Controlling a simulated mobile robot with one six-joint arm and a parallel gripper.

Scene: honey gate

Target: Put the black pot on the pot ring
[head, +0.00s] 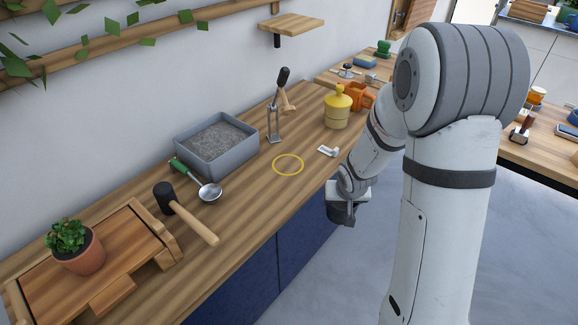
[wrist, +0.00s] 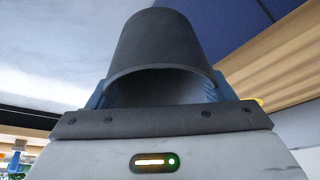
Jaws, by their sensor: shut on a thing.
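The black pot (head: 343,213) hangs in my gripper (head: 347,194), off the front edge of the wooden counter and over the floor. In the wrist view, the pot (wrist: 168,40) fills the upper middle, with a blue finger of my gripper (wrist: 160,90) on either side of it. Its dark hollow faces the wrist camera. The pot ring is a thin yellow circle (head: 273,167) on the counter, empty, to the left of the pot and farther back. The head view hides part of the pot behind my wrist.
A small white L-shaped piece (head: 328,151) lies between the ring and my arm. A grey gravel tray (head: 217,160), a ladle (head: 209,191), a mallet (head: 190,218), a metal stand (head: 274,125) and a yellow jar (head: 338,110) surround the ring. Counter in front of the ring is bare.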

